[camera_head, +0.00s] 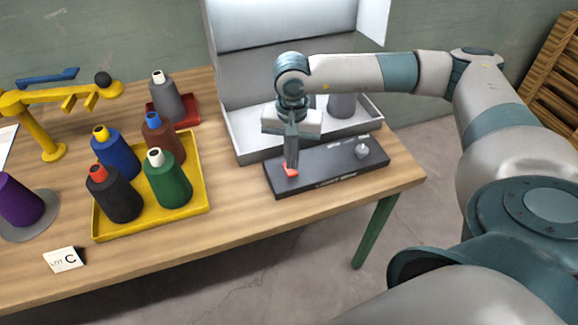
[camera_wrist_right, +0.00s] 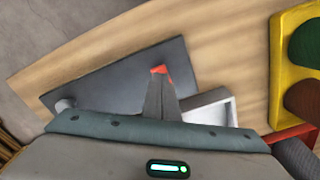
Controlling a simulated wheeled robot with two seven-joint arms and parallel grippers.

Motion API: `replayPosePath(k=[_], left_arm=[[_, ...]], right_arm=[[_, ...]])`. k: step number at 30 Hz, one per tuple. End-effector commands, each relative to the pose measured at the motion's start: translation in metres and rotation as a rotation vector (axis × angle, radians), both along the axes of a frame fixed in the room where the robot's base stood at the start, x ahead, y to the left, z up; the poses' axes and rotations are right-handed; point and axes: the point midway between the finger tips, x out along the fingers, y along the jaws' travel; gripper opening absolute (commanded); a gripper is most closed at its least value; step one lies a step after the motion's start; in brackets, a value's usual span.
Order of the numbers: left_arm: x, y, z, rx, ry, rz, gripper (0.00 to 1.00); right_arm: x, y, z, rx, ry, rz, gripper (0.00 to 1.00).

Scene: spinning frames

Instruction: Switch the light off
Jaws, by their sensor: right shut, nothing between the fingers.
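A dark switch panel (camera_head: 325,172) lies on the table's right end, with a small red switch (camera_head: 290,170) at its left and a grey knob (camera_head: 362,149) at its right. My right gripper (camera_head: 291,164) points down with its shut, empty fingers at the red switch, seemingly touching it. In the right wrist view the fingertips (camera_wrist_right: 159,80) cover part of the red switch (camera_wrist_right: 160,69); the dark panel (camera_wrist_right: 115,75) spreads to the left. A grey-white light booth (camera_head: 245,145) stands behind the panel. I cannot tell whether its light is on. My left gripper is out of view.
A yellow tray (camera_head: 202,212) holds several thread cones. A yellow stand (camera_head: 50,150) and a "LOT C" card (camera_head: 65,260) are at left. Bare table lies left of the panel.

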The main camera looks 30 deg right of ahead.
Motion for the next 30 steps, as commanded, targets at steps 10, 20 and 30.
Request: replayPosePath(k=[10, 20, 30], left_arm=[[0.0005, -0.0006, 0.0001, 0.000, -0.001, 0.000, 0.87], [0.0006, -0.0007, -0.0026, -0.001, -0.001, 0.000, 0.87], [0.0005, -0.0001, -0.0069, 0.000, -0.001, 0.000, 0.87]], right_arm=[[0.0000, 0.0000, 0.0000, 0.000, 0.000, 0.000, 0.00], [0.0000, 0.0000, -0.0028, 0.000, 0.000, 0.000, 0.00], [-0.0001, 0.0001, -0.0070, 0.000, 0.000, 0.000, 0.00]])
